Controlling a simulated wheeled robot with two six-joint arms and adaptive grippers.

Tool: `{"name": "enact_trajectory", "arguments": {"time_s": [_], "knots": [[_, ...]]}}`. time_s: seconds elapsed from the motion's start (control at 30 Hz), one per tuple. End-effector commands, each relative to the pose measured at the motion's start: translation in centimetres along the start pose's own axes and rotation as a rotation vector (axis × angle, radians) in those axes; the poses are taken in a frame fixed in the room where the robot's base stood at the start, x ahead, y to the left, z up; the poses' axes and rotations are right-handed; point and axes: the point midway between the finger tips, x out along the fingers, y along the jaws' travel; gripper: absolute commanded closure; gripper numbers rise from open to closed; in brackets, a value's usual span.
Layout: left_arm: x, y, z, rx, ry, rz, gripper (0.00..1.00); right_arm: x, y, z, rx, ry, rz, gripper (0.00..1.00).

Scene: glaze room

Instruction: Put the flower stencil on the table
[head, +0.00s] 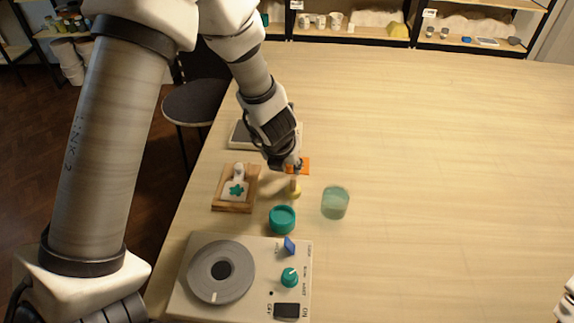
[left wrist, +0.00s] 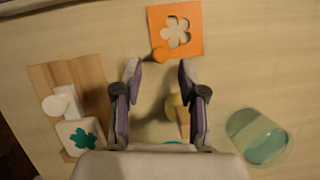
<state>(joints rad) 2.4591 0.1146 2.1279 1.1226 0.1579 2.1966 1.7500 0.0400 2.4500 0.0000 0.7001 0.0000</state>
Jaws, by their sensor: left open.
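The flower stencil is an orange square plate with a flower-shaped cut-out (left wrist: 194,42) and a small round orange knob at one edge. It appears to lie flat on the table (head: 440,190). In the head view only part of the stencil (head: 305,166) shows beside my left gripper (head: 292,170), which hides the rest. In the left wrist view, my left gripper (left wrist: 159,72) is open and empty. The knob appears just beyond its fingertips, with no visible hold on it.
A wooden board (head: 234,208) with a green-flower stamp stands left. A yellow-based piece (head: 295,191), teal pot (head: 282,219) and greenish glass (head: 335,203) stand close by. A grey scale-like tray (head: 238,135) is behind; a wheel unit (head: 250,298) is in front. The table's right is clear.

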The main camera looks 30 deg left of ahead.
Motion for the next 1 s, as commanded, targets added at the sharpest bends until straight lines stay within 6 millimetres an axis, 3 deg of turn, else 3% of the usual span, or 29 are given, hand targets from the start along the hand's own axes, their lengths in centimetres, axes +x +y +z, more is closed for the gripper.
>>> {"name": "enact_trajectory", "arguments": {"time_s": [0.03, 0.2, 0.4, 1.0], "knots": [[-1.7, 0.0, 0.3, 0.000, -0.002, -0.001, 0.59, -1.0, 0.0, 0.0, 0.000, 0.000, 0.000, 0.62], [-6.5, 0.0, 0.4, -0.001, -0.003, -0.001, 0.59, -3.3, 0.0, 0.0, 0.000, 0.000, 0.000, 0.62], [-10.2, 0.0, 0.2, 0.000, -0.001, 0.000, 0.59, -5.1, 0.0, 0.0, 0.000, 0.000, 0.000, 0.62], [-10.7, 0.0, 0.0, 0.001, 0.000, 0.000, 0.59, -5.2, 0.0, 0.0, 0.000, 0.000, 0.000, 0.62]]}}
